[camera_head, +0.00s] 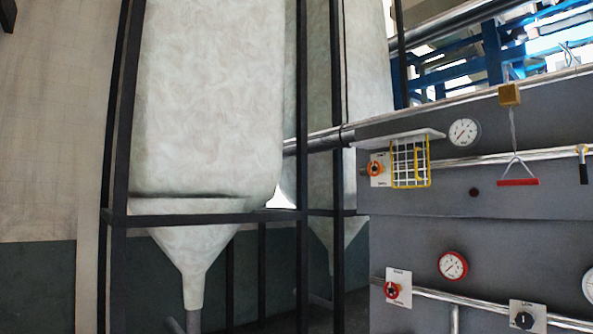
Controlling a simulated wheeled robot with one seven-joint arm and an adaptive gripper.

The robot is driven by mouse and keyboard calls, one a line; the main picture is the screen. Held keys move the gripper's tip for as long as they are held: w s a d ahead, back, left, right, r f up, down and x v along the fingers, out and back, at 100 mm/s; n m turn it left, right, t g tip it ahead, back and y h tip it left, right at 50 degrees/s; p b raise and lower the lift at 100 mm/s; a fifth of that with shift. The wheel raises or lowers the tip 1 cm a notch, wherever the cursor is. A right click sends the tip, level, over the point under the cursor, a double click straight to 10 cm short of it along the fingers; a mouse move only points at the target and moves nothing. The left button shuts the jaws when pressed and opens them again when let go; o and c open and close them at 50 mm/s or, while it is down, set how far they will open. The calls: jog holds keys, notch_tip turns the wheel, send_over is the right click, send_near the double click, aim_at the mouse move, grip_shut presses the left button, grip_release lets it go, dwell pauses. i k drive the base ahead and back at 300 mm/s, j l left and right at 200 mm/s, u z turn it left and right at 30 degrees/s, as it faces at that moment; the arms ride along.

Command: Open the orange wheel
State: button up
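A small orange wheel (375,169) with a dark centre sits on a white plate at the upper left of the grey panel (460,230). It is just left of a yellow and white wire basket (410,163). From here I cannot tell how far the wheel is turned. My gripper is not in view.
A shelf (400,139) juts out above the wheel and basket. A red knob (391,290), a red-rimmed gauge (452,266), a white gauge (464,132), a black knob (524,320) and a hanging red handle (518,182) are also on the panel. A black-framed tank (208,100) stands left.

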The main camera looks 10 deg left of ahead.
aim_at(373, 168)
jog(key=u, duration=0.25)
jog(key=i+j, duration=0.1)
jog(key=i, duration=0.35)
jog(key=i+j+u, duration=0.1)
jog(key=i, duration=0.4)
